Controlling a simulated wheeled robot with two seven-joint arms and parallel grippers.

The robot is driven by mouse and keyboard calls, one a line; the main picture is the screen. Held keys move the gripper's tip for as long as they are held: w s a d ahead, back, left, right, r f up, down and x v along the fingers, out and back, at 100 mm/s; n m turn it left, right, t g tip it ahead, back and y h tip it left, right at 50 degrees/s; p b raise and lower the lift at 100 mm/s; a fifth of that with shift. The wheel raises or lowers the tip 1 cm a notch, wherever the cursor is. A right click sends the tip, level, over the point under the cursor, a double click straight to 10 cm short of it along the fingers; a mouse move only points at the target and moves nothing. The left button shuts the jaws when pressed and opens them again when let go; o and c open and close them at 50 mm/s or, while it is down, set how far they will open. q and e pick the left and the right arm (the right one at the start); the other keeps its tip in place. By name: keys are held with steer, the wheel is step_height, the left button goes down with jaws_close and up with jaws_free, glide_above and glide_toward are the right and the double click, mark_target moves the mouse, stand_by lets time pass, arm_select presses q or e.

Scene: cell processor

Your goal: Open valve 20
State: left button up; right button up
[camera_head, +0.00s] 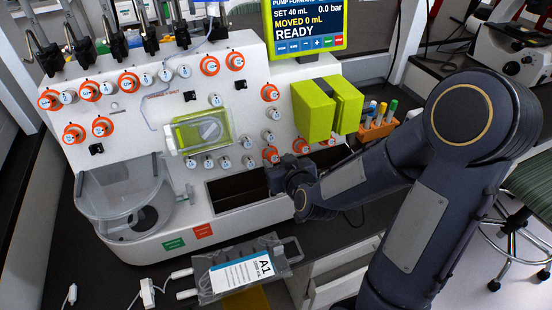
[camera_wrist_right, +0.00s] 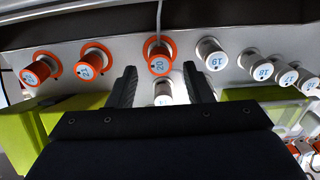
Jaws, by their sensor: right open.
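Valve 20 is a round knob with an orange ring (camera_wrist_right: 159,63) in the right wrist view. In the head view it appears to be the orange-ringed knob (camera_head: 270,155) low on the white machine, just above my right gripper (camera_head: 279,168). In the wrist view my right gripper (camera_wrist_right: 160,82) is open and empty. I cannot tell whether the fingers touch anything. My left gripper is not in view.
Orange-ringed valves 21 (camera_wrist_right: 88,68) and 22 (camera_wrist_right: 37,72) and white valve 19 (camera_wrist_right: 212,57) sit close by. A yellow-green block (camera_head: 314,108) juts out above right. A marker rack (camera_head: 377,131) stands at right.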

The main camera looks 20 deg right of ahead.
mark_target(273, 157)
steer(key=shift+x, duration=1.35)
steer(key=c, duration=1)
